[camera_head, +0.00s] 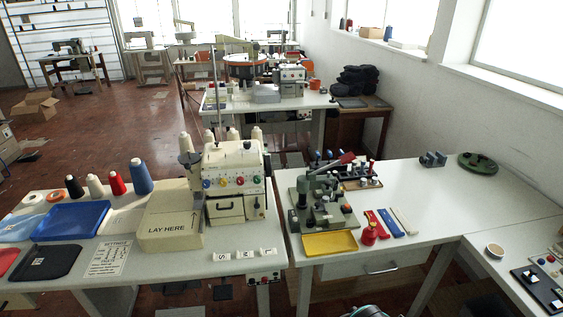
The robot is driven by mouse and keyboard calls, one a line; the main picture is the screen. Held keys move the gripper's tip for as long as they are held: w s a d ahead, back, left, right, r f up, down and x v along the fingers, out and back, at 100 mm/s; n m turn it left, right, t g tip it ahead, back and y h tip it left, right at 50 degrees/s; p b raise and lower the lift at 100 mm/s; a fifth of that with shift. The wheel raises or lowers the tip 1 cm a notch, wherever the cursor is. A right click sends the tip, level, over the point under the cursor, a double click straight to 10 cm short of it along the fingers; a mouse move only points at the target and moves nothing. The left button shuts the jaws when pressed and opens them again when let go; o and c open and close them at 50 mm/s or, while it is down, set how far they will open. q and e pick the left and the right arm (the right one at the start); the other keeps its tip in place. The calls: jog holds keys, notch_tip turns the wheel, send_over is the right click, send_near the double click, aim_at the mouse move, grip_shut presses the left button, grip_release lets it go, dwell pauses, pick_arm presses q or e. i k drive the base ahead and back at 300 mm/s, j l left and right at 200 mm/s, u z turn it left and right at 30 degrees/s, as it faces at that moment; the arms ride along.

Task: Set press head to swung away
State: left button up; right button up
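A green hand press (318,202) stands on the right-hand white table, with a lever with a red handle (338,161) reaching up to the right from its top. Its grey-green upper part (318,184) sits above the base plate. The press is small in the picture, and I cannot tell whether its head is over the base or swung aside.
The cream sewing machine (236,180) stands to the left. A rack of small tools (352,174) is behind. The right table (440,200) has free room.

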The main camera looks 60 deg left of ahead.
aim_at(304, 183)
jog(key=u, duration=1.75)
